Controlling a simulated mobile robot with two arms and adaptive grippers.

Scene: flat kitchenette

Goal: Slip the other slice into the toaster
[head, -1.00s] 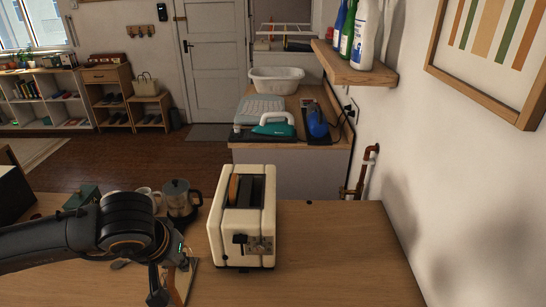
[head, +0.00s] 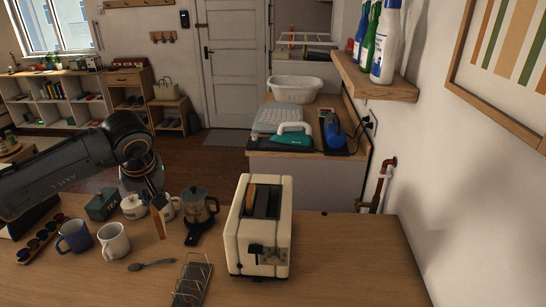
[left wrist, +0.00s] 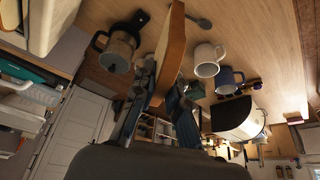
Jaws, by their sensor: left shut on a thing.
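The cream toaster (head: 240,245) stands on the wooden table in the head view, with a brown slice (head: 249,200) upright in its left slot. The right slot (head: 268,203) looks dark and empty. My left gripper (head: 157,196) is shut on another slice (head: 158,222), held upright above the table, left of the toaster and apart from it. The left wrist view shows this slice (left wrist: 171,50) edge-on between the fingers of my left gripper (left wrist: 163,88). The toast rack (head: 192,282) at the table's front looks empty. My right gripper is out of view.
A coffee press (head: 199,207) stands between the held slice and the toaster. A white mug (head: 114,240), a blue mug (head: 75,235), a spoon (head: 151,264) and a green tea tin (head: 101,204) are on the left. The table right of the toaster is clear.

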